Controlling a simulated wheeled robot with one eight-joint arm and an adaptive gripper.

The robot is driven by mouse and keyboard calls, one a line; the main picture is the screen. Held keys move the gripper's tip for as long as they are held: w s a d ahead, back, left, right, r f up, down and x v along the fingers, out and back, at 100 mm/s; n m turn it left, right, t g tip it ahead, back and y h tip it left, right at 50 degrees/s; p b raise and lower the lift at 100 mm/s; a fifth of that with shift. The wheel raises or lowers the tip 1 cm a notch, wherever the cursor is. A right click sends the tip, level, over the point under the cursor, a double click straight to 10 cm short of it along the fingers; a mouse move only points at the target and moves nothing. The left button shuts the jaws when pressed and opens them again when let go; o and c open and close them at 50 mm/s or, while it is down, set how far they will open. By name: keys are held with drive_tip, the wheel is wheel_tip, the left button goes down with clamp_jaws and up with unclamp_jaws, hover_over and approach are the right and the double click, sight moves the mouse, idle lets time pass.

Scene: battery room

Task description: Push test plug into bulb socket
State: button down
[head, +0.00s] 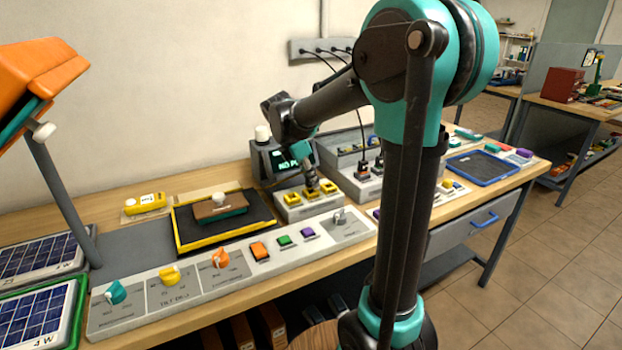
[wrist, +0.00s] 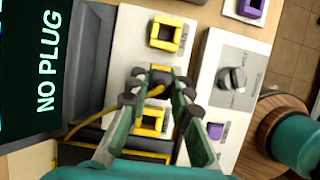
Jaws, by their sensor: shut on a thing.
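My gripper (wrist: 158,78) is shut on the test plug (wrist: 158,76), a small dark piece mostly hidden between the fingertips. A yellow cable runs from it toward the lower left. In the head view my gripper (head: 310,184) points down at the middle of a white socket box (head: 290,214). Yellow square sockets sit on that box: one (wrist: 165,33) above the fingertips in the wrist view, and one (wrist: 152,121) below them. The middle socket is largely hidden by my gripper. I cannot tell which is the bulb socket, or whether the plug touches one. A screen (wrist: 45,62) reads "NO PLUG".
A long control panel (head: 190,292) with knobs and coloured switches runs along the bench front. A black tray with yellow edges (head: 181,238) lies left of the socket box. Another box with cabled plugs (head: 362,172) stands close on the right. A blue tray (head: 484,168) lies farther right.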

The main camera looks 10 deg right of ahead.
drive_tip(key=shift+f, duration=0.55)
drive_tip(key=c, duration=1.7)
unclamp_jaws()
drive_tip(key=shift+v, duration=5.45)
drive_tip(key=shift+s, duration=0.1)
